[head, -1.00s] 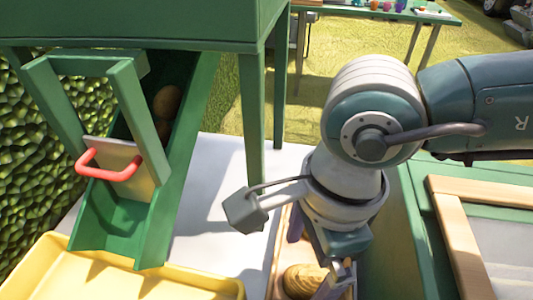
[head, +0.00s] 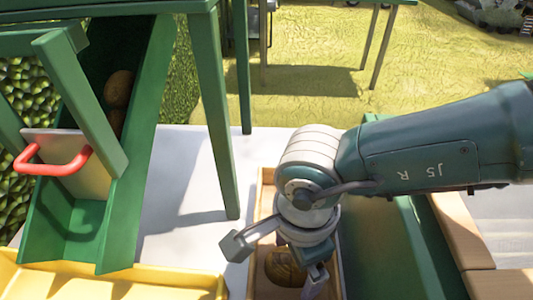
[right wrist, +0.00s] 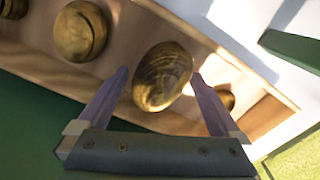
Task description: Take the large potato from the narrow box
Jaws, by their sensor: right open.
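The narrow box (head: 254,284) is a wooden tray standing on the white surface, partly covered by my right arm in the head view. In the right wrist view its wooden wall (right wrist: 225,55) runs diagonally. A large brown potato (right wrist: 162,76) lies in it, between the two fingers of my open right gripper (right wrist: 160,78). The potato also shows in the head view (head: 284,267), under the right gripper (head: 298,264). I see gaps beside the fingers, so it is not gripped. Another big round potato (right wrist: 80,31) lies to the left. My left gripper is out of view.
A smaller potato (right wrist: 226,97) lies beyond the right finger, and another is cut off at the upper left corner. A green chute (head: 142,150) holding potatoes and a yellow tray (head: 120,284) stand left.

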